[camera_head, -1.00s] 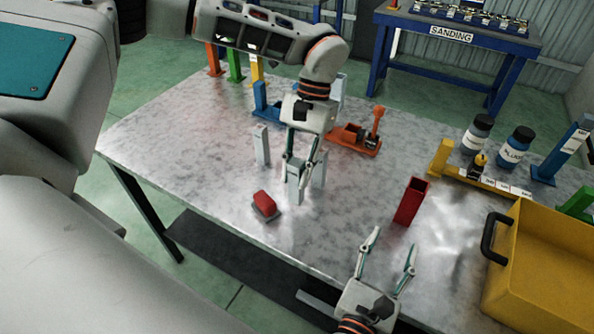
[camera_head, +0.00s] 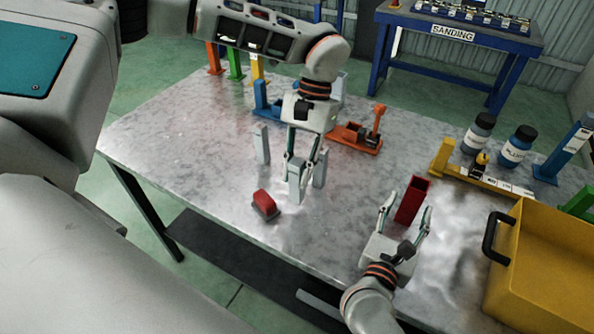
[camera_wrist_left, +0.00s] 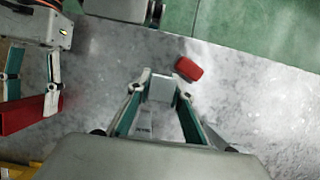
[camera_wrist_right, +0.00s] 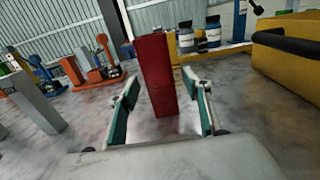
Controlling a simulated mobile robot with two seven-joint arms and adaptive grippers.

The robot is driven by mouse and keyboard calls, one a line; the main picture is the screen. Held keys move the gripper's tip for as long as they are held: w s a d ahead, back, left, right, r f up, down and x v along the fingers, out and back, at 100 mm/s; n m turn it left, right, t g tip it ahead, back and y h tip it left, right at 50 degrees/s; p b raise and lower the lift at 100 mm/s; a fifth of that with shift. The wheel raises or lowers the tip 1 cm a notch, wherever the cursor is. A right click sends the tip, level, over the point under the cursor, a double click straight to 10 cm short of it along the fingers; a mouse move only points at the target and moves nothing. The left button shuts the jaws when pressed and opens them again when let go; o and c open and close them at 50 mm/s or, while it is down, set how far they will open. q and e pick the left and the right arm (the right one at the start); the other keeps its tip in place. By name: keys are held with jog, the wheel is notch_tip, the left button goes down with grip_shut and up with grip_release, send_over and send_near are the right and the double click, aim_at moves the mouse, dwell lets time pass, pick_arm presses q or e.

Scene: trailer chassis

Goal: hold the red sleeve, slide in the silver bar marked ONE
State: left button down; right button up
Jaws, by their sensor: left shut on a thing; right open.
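The red sleeve (camera_head: 412,199) stands upright on the metal table, with its open top showing in the head view. My right gripper (camera_head: 408,212) is open, its fingers pointing at the sleeve. In the right wrist view the sleeve (camera_wrist_right: 157,75) shows in the gap between the open fingertips (camera_wrist_right: 163,88), without visible contact. My left gripper (camera_head: 300,162) is shut on an upright silver bar (camera_head: 296,185), also between its fingers in the left wrist view (camera_wrist_left: 162,89). Two other silver bars (camera_head: 262,146) (camera_head: 320,170) stand nearby. I cannot read the held bar's marking.
A red block with a grey base (camera_head: 265,204) lies near the front edge. A yellow bin (camera_head: 545,265) stands at right, with dark bottles (camera_head: 478,133) behind. Orange (camera_head: 355,138) and blue (camera_head: 268,105) fixtures stand at the back. Bare table lies between the held bar and sleeve.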

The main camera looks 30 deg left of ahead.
jog(key=shift+w, duration=0.65)
jog(key=c, duration=1.4)
